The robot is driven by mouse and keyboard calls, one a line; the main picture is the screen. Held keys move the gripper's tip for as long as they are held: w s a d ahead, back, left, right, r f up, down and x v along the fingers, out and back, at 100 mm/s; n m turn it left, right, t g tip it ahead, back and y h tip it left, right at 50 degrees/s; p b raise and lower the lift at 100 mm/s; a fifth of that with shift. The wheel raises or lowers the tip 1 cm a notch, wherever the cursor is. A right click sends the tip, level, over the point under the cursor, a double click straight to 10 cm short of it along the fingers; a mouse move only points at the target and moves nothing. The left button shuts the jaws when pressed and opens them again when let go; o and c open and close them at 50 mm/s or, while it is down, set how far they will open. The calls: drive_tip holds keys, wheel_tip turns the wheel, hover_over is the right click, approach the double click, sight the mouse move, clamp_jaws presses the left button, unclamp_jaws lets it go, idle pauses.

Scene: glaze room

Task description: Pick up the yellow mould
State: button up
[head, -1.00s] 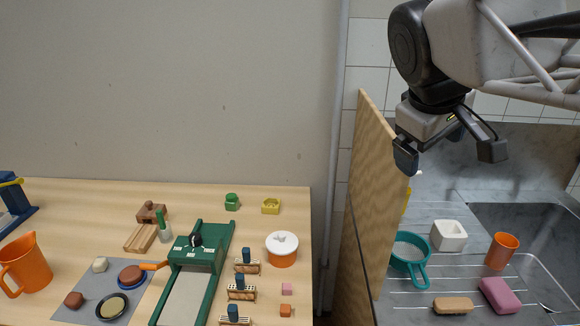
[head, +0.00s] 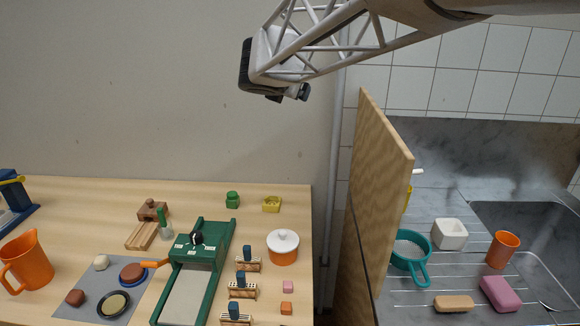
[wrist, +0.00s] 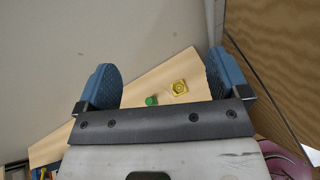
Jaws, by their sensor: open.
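The yellow mould (head: 271,204) is a small square block with a round recess, lying near the back right of the wooden table. In the wrist view the yellow mould (wrist: 180,88) shows between the two blue fingers, well beyond them. My gripper (wrist: 164,75) is open, with nothing between its fingers. In the head view my arm mostly hides it; a dark part of my gripper (head: 290,94) shows high above the back of the table, in front of the wall.
A green jar (head: 232,200) stands just left of the mould. A white-lidded orange pot (head: 283,249) and a green slab roller (head: 206,262) are nearer the front. A tall wooden partition (head: 378,190) separates the table from the sink (head: 530,235).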

drive_tip(key=w+a+f+n+y, duration=0.2)
drive_tip(key=w+a+n, duration=0.1)
drive_tip(key=a+n, duration=0.3)
drive_tip(key=m, duration=0.2)
approach(273, 199)
drive_tip(key=shift+s+f+t, duration=0.3)
drive_tip(key=shift+s+f, duration=0.1)
drive_tip(key=shift+s, duration=0.05)
drive_tip(key=shift+x, duration=1.3)
drive_tip(key=shift+w, duration=0.1)
drive_tip(key=shift+x, duration=2.5)
drive_tip(key=shift+r, duration=0.15)
